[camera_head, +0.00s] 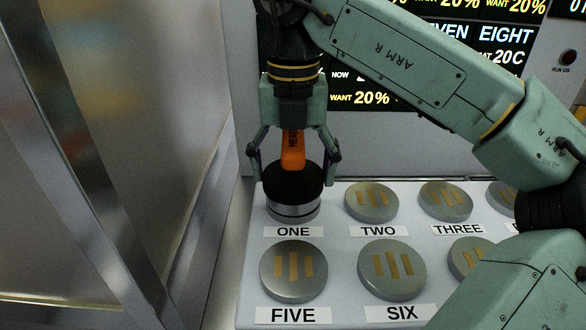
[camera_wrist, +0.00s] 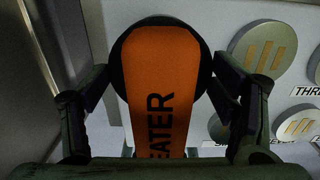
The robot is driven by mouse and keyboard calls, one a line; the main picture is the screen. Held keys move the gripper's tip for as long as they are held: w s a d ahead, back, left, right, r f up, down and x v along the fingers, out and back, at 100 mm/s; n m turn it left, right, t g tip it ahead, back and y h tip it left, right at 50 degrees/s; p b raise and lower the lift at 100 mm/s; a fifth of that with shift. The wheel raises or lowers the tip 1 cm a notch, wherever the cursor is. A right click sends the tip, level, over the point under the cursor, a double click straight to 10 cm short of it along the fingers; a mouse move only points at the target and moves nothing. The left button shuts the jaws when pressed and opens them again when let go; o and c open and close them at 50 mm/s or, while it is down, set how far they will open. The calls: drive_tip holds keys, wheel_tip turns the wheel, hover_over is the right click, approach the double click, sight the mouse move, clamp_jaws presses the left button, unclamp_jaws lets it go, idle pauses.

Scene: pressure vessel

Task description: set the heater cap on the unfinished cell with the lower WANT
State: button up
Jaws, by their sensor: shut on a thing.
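The heater cap (camera_head: 292,182) has a dark round body and an orange handle marked with partly hidden "HEATER" lettering. It also shows in the wrist view (camera_wrist: 165,65). My gripper (camera_head: 294,168) points down and is shut on the cap, one finger on each side. The cap is over the round metal cell ONE (camera_head: 292,213), back left on the pale panel. Its underside looks in line with the cell; I cannot tell whether they touch. On the wall display (camera_head: 358,98), several "WANT 20%" readings show; my arm hides most other readings.
Cells TWO (camera_head: 371,201), THREE (camera_head: 445,201), FIVE (camera_head: 294,271) and SIX (camera_head: 392,268) are bare discs with gold bars on the pale panel (camera_head: 345,285). My arm covers the right part. A metal frame (camera_head: 110,165) stands close at left.

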sight(294, 135)
drive_tip(key=shift+f, duration=0.1)
drive_tip(key=shift+f, duration=0.15)
drive_tip(key=o, duration=1.8)
drive_tip(key=shift+c, duration=0.2)
drive_tip(key=shift+r, duration=0.2)
wheel_tip(294, 135, up, 11)
drive_tip(key=shift+p, duration=0.95)
drive_tip(key=shift+r+p, duration=0.6)
drive_tip(key=shift+p, duration=0.1)
